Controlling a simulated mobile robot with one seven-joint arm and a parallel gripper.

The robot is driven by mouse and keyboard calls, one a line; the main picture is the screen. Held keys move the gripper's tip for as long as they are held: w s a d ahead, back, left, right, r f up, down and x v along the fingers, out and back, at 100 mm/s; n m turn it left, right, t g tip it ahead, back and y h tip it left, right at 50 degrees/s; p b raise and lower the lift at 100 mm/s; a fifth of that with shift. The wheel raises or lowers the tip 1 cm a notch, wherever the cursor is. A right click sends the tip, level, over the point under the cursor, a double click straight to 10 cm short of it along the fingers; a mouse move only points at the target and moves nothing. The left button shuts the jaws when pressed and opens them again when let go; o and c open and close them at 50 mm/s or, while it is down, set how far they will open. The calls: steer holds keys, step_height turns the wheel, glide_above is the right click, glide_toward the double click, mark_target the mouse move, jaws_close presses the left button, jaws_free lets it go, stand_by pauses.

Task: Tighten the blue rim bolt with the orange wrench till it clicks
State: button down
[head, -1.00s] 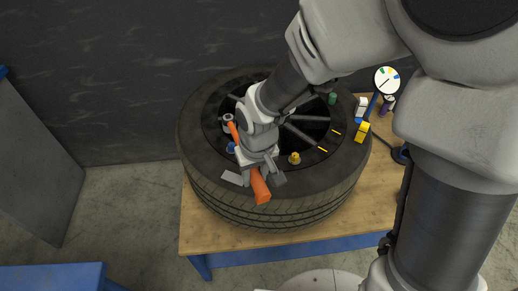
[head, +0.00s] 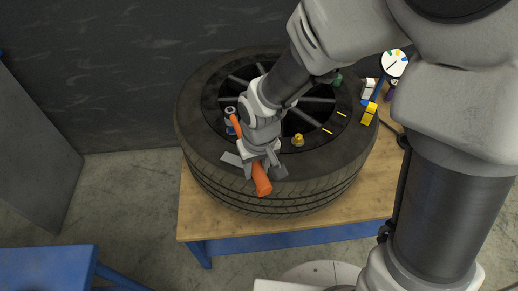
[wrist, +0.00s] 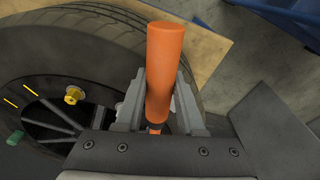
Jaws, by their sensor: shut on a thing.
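My gripper (head: 258,168) is shut on the orange wrench (head: 262,182) above the front left part of the tyre (head: 330,185). The handle slants from upper left to lower right; it also shows upright between the jaws in the wrist view (wrist: 165,70). I cannot tell whether the wrench is seated on the bolt. My gripper and arm hide part of the rim.
A green bolt (head: 336,80) is farther back. A dial gauge (head: 394,63) and a yellow block (head: 369,113) are at the right. The wooden table (head: 215,226) shows in front.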

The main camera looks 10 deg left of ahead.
steer(key=shift+f, duration=0.2)
steer(key=shift+f+b, duration=1.45)
steer(key=shift+f, duration=0.05)
steer(key=c, duration=1.2)
jaws_free()
jaws_close()
steer(key=shift+r, duration=0.1)
